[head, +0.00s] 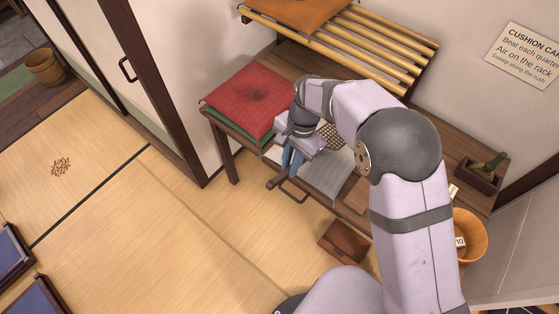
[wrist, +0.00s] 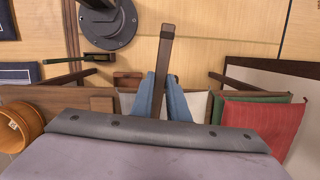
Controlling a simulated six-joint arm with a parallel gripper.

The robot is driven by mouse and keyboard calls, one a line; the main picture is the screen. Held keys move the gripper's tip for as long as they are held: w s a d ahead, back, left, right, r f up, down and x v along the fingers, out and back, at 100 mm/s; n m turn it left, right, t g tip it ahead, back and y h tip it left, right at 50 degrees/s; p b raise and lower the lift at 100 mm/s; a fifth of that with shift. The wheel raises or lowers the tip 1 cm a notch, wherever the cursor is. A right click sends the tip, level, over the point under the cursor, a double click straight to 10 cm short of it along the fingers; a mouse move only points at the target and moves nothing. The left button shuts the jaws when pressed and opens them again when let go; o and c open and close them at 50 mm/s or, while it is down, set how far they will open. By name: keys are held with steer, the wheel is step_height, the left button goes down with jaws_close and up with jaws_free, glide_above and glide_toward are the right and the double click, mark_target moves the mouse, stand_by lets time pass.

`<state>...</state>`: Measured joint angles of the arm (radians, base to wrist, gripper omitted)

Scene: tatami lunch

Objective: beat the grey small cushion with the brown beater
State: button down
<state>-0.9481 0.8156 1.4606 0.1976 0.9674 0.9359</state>
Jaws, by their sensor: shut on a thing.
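My gripper (head: 291,160) has blue fingers and is shut on the dark brown handle of the beater (head: 274,183). In the wrist view the handle (wrist: 167,45) sticks out between the two blue fingers (wrist: 165,98). A brown checked woven piece (head: 330,133) shows behind the gripper in the head view; it looks like the beater's head, partly hidden by my arm. A flat light grey thing (head: 328,174), apparently the grey small cushion, lies on the low wooden table below and right of the gripper. My arm hides part of it. I cannot tell whether the beater touches it.
A red cushion (head: 240,103) lies on a green one (head: 236,132) at the table's left end. A slatted rack (head: 370,45) with an orange cushion (head: 300,10) stands behind. An orange bucket (head: 468,236) and a brush box (head: 478,178) are right. A brown box (head: 344,242) is on the floor.

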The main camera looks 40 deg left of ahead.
steer(key=shift+w+d+f+n+t+h, duration=0.2)
steer(key=shift+d+n, duration=0.45)
steer(key=shift+n, duration=1.2)
steer(key=shift+w+d+f+n+t+h, duration=0.2)
steer(key=shift+d+n, duration=0.5)
steer(key=shift+n, duration=1.2)
steer(key=shift+w+d+r+n+t+h, duration=0.2)
steer(key=shift+d+n, duration=0.45)
steer(key=shift+n, duration=1.2)
steer(key=shift+s+f, duration=0.15)
steer(key=shift+f, duration=0.05)
step_height(320, 180, down, 8)
steer(key=a+g+h+b, duration=0.1)
steer(key=b, duration=0.3)
step_height(320, 180, up, 8)
steer(key=d+t+y+p, duration=0.1)
steer(key=p, duration=0.5)
